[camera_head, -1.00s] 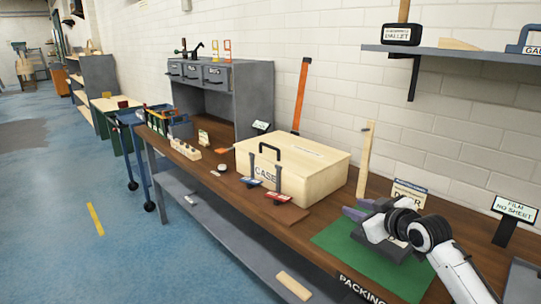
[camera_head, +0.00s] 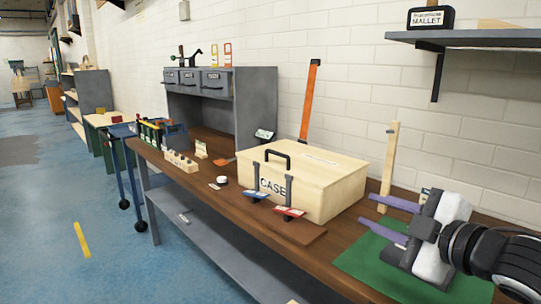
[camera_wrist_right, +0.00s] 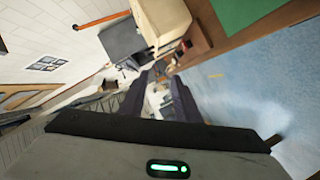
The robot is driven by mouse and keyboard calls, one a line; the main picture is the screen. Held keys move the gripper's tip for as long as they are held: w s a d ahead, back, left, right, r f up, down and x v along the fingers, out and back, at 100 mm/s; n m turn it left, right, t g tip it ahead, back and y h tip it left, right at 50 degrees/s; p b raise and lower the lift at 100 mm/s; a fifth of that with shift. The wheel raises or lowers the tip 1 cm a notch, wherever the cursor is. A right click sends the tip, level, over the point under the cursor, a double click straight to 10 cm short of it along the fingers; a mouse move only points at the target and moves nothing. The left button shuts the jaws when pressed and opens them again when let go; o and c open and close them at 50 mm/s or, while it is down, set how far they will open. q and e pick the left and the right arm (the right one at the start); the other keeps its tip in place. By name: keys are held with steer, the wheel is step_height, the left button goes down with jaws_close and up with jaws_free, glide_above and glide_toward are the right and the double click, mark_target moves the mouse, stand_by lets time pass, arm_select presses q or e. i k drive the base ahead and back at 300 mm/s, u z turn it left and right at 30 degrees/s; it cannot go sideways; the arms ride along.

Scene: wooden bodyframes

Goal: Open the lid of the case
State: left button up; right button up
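The case (camera_head: 322,192) is a pale wooden box labelled CASE, standing on the brown workbench in the head view. Two latches hang at the front, one ending in a blue tab (camera_head: 256,196) and one in a red tab (camera_head: 289,212). My right gripper (camera_head: 394,222) is to the right of the case, above the green mat, with its two purple fingers apart and nothing between them. In the right wrist view the case (camera_wrist_right: 163,20) shows at the top. My left gripper is not in view.
A green mat (camera_head: 365,262) lies at the bench's right end. An upright wooden stick (camera_head: 388,165) stands behind my right gripper. A wall shelf (camera_head: 470,38) is above. A grey cabinet (camera_head: 255,100) and small blocks (camera_head: 181,162) stand left of the case.

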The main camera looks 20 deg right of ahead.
mark_target(320, 169)
steer(key=i, duration=1.15)
